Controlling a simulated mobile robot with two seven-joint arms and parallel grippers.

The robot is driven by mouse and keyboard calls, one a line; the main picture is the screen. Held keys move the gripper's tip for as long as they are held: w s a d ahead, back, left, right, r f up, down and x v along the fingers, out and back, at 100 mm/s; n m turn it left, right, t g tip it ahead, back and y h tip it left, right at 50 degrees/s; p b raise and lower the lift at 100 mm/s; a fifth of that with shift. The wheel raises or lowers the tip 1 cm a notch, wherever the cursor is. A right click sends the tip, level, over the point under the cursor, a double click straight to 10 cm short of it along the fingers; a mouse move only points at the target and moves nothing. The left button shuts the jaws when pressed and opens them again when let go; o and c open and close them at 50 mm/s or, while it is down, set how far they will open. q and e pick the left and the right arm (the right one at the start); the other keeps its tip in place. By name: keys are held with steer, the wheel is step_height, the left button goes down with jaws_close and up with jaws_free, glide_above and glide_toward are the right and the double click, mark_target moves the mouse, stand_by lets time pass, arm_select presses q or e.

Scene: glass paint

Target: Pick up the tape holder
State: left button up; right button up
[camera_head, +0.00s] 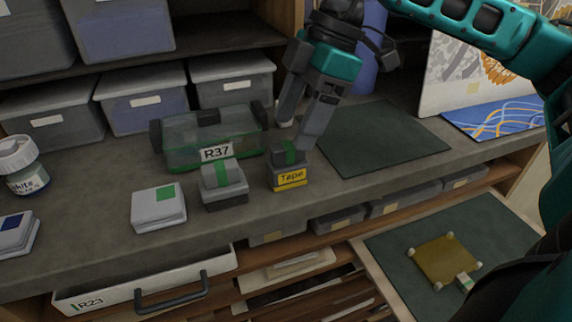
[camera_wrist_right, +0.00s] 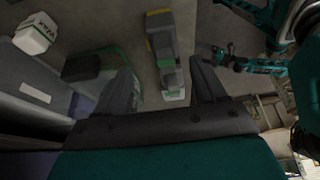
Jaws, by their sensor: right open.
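The tape holder (camera_head: 290,178) is a small dark block with a green roll on top and a yellow "Tape" label. It stands upright near the front edge of the grey worktop in the head view. My right gripper (camera_head: 296,136) is open and points down, just above and behind the holder; its fingers partly overlap the holder's top in the picture. In the right wrist view, my right gripper (camera_wrist_right: 165,84) has its fingers apart, and the yellow-edged tape holder (camera_wrist_right: 160,21) lies ahead between them. Whether a finger touches it I cannot tell. My left gripper is not in view.
A green-tinted box labelled R37 (camera_head: 212,140), a grey block with a green stripe (camera_head: 223,184) and a white box with a green square (camera_head: 158,207) stand left of the holder. A dark green mat (camera_head: 375,137) lies right. Grey bins (camera_head: 143,98) line the back.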

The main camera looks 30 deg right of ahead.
mark_target(284, 161)
steer(key=x, duration=0.2)
steer(key=shift+a+f, duration=0.15)
steer(key=shift+f, duration=0.2)
steer(key=x, duration=0.4)
steer(key=shift+s+f, duration=0.2)
steer(key=shift+s, duration=0.2)
steer(key=shift+w+a+f, duration=0.1)
steer(key=shift+f, duration=0.3)
steer(key=c, duration=1.1)
steer(key=shift+r, duration=0.15)
step_height(284, 161, up, 20)
steer(key=shift+f+p, duration=0.1)
steer(key=shift+p, duration=0.9)
